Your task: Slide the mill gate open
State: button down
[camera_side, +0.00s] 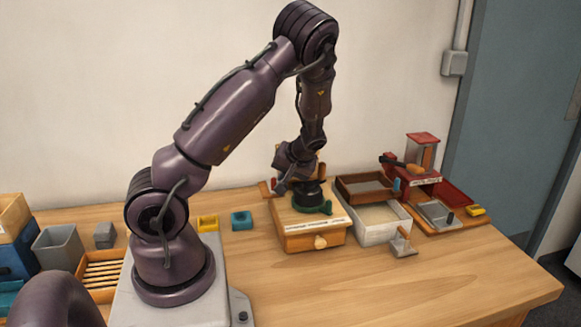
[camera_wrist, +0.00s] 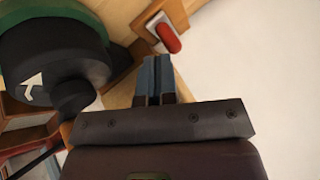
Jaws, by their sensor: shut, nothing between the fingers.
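The mill is a wooden box (camera_side: 312,240) with a front drawer and pale knob. A black round part (camera_side: 308,196) with a green ring sits on top; it fills the left of the wrist view (camera_wrist: 50,65). A small wooden slide plate with a red knob (camera_wrist: 167,38) lies just beyond my fingertips in the wrist view; I take it for the gate. In the side view an orange-brown piece (camera_side: 265,188) sticks out at the mill's left. My gripper (camera_wrist: 154,62) is shut and empty, its blue-grey fingers together close to the knob. Whether they touch it I cannot tell.
Right of the mill are a brown tray (camera_side: 364,187), a white bin (camera_side: 381,234), a scoop (camera_side: 402,245) and a red device (camera_side: 423,158). Yellow (camera_side: 208,223) and teal (camera_side: 241,221) blocks lie to its left. The table front is clear.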

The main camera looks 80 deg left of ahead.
jog(key=shift+s+a+f, duration=0.1)
jog(key=shift+a+f, duration=0.05)
jog(key=shift+f, duration=0.15)
jog(key=s, duration=0.3)
jog(key=shift+s, duration=0.15)
jog(key=shift+r, duration=0.1)
